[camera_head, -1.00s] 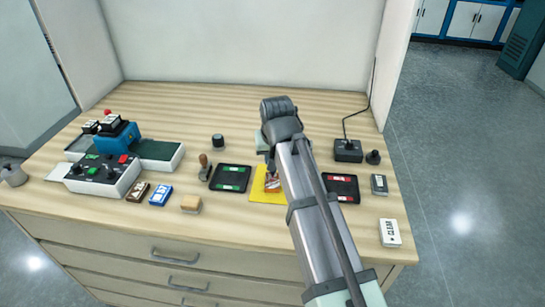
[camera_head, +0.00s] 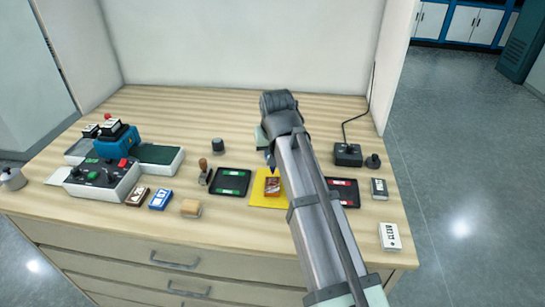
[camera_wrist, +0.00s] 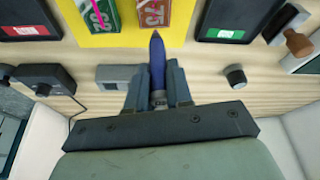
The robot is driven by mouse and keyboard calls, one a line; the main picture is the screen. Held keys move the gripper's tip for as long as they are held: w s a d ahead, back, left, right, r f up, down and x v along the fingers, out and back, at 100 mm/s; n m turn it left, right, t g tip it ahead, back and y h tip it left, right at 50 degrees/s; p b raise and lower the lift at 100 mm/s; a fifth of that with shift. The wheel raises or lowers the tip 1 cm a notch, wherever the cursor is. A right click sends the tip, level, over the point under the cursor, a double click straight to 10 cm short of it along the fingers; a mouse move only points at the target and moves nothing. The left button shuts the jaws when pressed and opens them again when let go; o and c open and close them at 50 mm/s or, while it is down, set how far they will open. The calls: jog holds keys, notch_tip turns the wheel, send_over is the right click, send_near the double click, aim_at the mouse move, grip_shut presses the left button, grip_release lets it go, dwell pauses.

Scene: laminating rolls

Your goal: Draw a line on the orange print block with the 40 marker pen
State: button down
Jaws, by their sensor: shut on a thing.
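My gripper (camera_wrist: 158,92) is shut on a dark blue marker pen (camera_wrist: 157,65), its pointed tip facing away from the jaws. Its number is not readable. In the head view the pen's tip (camera_head: 270,163) shows just behind the yellow mat (camera_head: 262,202). The orange print block (camera_head: 272,187) lies on that mat, beside my arm.
A green-labelled tray (camera_head: 217,187) is left of the mat and a red-labelled tray (camera_head: 352,202) is right. A wooden-handled stamp (camera_head: 204,168), a dark knob (camera_head: 218,145) and a joystick box (camera_head: 347,154) stand nearby. The back of the table is fairly clear.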

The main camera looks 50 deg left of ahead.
jog(key=shift+r, duration=1.85)
